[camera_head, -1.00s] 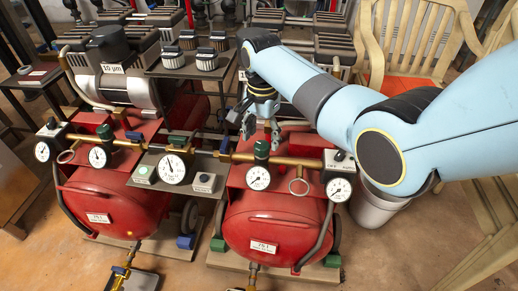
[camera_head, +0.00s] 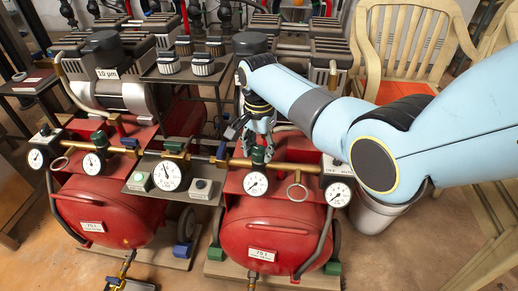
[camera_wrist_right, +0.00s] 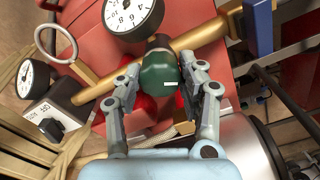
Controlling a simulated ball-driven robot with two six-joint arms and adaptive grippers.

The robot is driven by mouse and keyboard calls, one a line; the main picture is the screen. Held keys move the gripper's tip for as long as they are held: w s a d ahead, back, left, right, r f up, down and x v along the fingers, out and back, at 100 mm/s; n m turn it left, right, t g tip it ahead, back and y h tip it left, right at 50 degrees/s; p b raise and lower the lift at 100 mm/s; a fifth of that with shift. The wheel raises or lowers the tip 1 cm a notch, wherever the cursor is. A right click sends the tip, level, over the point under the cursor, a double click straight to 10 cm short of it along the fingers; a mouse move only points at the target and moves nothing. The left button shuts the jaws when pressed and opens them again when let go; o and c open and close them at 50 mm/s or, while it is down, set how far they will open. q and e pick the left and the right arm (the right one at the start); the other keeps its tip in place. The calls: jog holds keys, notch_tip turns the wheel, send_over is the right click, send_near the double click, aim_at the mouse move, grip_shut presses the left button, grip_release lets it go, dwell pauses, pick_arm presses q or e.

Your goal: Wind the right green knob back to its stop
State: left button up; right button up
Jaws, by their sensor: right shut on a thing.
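The right green knob (camera_head: 258,156) sits on the brass pipe above the right red tank, just over a round white gauge (camera_head: 255,183). My right gripper (camera_head: 260,144) reaches down to it from above and partly hides it. In the right wrist view the dark green knob (camera_wrist_right: 160,73), with a small white mark on its face, lies between the two fingers of my right gripper (camera_wrist_right: 160,80), which are shut on it. The gauge (camera_wrist_right: 132,12) shows just beyond the knob. My left gripper is not in view.
A brass pipe (camera_head: 225,162) runs along both red tanks (camera_head: 265,236). A blue valve handle (camera_head: 222,150) stands left of the knob. An OFF switch box (camera_wrist_right: 55,113) and a metal ring (camera_wrist_right: 55,42) are on the other side. A wooden chair (camera_head: 415,40) stands behind.

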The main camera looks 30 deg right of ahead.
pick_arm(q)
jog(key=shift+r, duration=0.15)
pick_arm(e)
jog(key=shift+r+n+p, duration=0.15)
jog(key=shift+n+p, duration=0.9)
jog(key=shift+n, duration=0.15)
jog(key=n+p, duration=0.1)
jog(key=n, duration=0.2)
jog(key=shift+n+p, duration=0.3)
jog(key=shift+p, duration=0.1)
jog(key=n+p, duration=0.1)
jog(key=n, duration=0.2)
jog(key=shift+n, duration=0.4)
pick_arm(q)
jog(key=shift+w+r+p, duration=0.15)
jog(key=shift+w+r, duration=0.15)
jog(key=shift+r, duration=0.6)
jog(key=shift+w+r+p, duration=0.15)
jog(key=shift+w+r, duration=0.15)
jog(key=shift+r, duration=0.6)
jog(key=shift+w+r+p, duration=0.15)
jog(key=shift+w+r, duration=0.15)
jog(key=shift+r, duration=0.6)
pick_arm(e)
jog(key=shift+n, duration=2.2)
jog(key=o, duration=1.1)
jog(key=shift+f, duration=0.2)
jog(key=shift+o, duration=0.2)
